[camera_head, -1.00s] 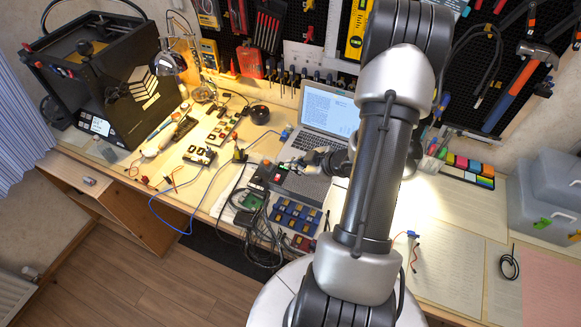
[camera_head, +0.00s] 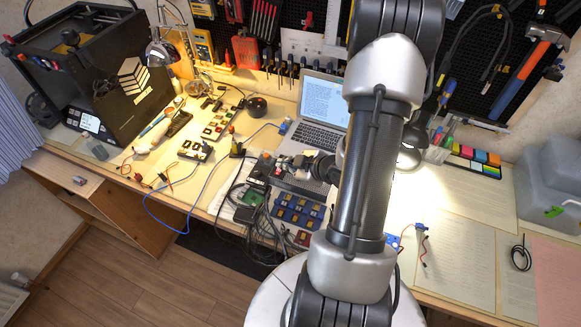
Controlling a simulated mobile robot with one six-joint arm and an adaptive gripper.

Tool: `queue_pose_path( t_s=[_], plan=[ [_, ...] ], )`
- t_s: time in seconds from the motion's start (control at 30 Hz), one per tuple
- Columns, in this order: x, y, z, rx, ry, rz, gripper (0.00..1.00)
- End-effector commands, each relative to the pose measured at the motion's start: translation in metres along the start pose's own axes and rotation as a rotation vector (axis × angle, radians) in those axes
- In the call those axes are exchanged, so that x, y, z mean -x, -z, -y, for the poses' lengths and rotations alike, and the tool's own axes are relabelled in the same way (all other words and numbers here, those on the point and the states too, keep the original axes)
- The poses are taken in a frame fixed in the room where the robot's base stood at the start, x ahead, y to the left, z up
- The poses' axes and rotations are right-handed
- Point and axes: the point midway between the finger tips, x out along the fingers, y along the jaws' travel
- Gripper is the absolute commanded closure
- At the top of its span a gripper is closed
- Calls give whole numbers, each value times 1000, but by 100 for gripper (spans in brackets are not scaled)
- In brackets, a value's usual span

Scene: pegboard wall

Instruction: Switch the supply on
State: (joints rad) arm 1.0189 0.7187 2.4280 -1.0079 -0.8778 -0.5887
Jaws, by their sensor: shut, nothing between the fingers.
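My gripper (camera_head: 286,167) reaches left from behind my arm, over the front edge of the laptop, and looks shut and empty. Its tips are small and dark here. Just left of them is a small dark box with a red part on top (camera_head: 264,160), among black cables; it may be the supply, but I cannot make out a label or its switch position. The tips are very close to it or overlap it in the picture; I cannot tell whether they touch. My arm hides part of the bench behind it.
An open laptop (camera_head: 321,105) stands behind the gripper. A blue tray of small parts (camera_head: 298,210) and tangled black cables (camera_head: 262,222) lie in front. A desk lamp (camera_head: 160,52) and a black printer-like machine (camera_head: 125,85) are at left. Papers (camera_head: 455,255) cover the right.

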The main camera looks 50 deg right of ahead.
Motion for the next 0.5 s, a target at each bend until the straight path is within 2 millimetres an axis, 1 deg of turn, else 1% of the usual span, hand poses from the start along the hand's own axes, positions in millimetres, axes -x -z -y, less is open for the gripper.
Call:
queue_pose_path(
  t_s=[0.03, 0.1, 0.3, 0.4, 0.5],
  plan=[
    [-14, -1, 3, 3, 4, -2, 100],
    [-30, -2, 3, 3, 4, -2, 100],
    [-70, -3, 2, 0, 2, 0, 100],
    [-79, -17, 2, -2, 1, 1, 100],
    [-86, -24, 1, -1, 0, 0, 100]
  ],
)
